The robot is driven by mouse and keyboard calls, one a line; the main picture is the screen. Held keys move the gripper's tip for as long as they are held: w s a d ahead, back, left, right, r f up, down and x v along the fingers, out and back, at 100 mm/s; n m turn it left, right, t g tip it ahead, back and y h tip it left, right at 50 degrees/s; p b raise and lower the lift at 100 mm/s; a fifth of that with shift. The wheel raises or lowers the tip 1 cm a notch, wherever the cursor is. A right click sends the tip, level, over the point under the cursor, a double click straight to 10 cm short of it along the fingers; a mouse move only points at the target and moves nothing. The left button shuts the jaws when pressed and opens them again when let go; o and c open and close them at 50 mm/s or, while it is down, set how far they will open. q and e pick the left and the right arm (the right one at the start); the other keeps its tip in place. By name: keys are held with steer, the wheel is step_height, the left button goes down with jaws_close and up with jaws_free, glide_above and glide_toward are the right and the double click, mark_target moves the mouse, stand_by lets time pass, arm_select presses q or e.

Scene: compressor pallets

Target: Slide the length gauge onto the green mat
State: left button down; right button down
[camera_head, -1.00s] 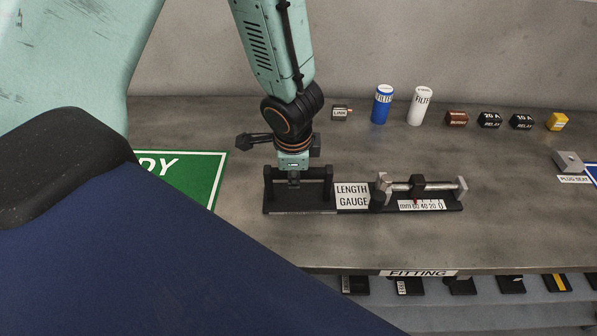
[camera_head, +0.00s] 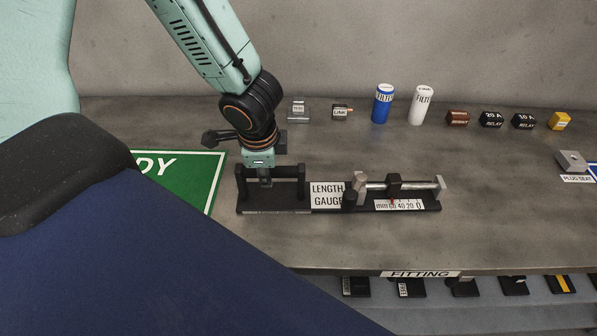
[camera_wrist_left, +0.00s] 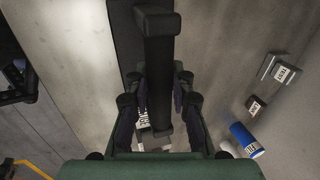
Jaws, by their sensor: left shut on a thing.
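The length gauge (camera_head: 290,207) lies flat on the grey bench, a long black base with a white label, a scale and a metal rod. My left gripper (camera_head: 265,176) is shut on the handle bar at the gauge's left end. In the left wrist view the fingers (camera_wrist_left: 159,98) close around this black handle (camera_wrist_left: 157,62). The green mat (camera_head: 190,185) with white letters lies just left of the gauge, with a narrow strip of bench between them. Its left part is hidden behind my own dark blue and black body. My right gripper is not in view.
A blue filter (camera_head: 382,104), a white filter (camera_head: 421,106), a small link block (camera_head: 342,112) and several small parts stand along the back. A grey plug seat block (camera_head: 572,161) is at the right. The front bench edge carries a fitting label (camera_head: 420,274).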

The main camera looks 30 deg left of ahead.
mark_target(243, 170)
arm_select(q)
steer(key=shift+s+a+f+p, duration=0.1)
steer(key=shift+s+a+p, duration=0.55)
steer(key=shift+s+a, duration=0.45)
steer(key=shift+s+a+p, duration=0.25)
steer(key=shift+a+p, duration=0.45)
steer(key=shift+p, duration=0.1)
steer(key=shift+s+a+p, duration=0.4)
steer(key=shift+a+p, duration=0.2)
steer(key=shift+p, duration=0.05)
steer(key=s+a+p, duration=0.1)
steer(key=a+p, duration=0.1)
steer(key=s+a+p, duration=0.1)
steer(key=p, duration=0.2)
steer(key=shift+s+a+p, duration=0.2)
steer(key=shift+a+p, duration=0.1)
steer(key=shift+a, duration=0.1)
steer(key=s+a+p, duration=0.1)
steer(key=p, duration=0.1)
steer(key=s+a+p, duration=0.1)
steer(key=a+p, duration=0.1)
steer(key=shift+a, duration=0.1)
steer(key=s+a+p, duration=0.2)
steer(key=a+p, duration=0.1)
steer(key=shift+s+a+p, duration=0.4)
steer(key=shift+a+p, duration=0.1)
steer(key=shift+a, duration=0.1)
steer(key=shift+s+a+p, duration=0.35)
steer(key=shift+a+p, duration=0.1)
steer(key=shift+a, duration=0.15)
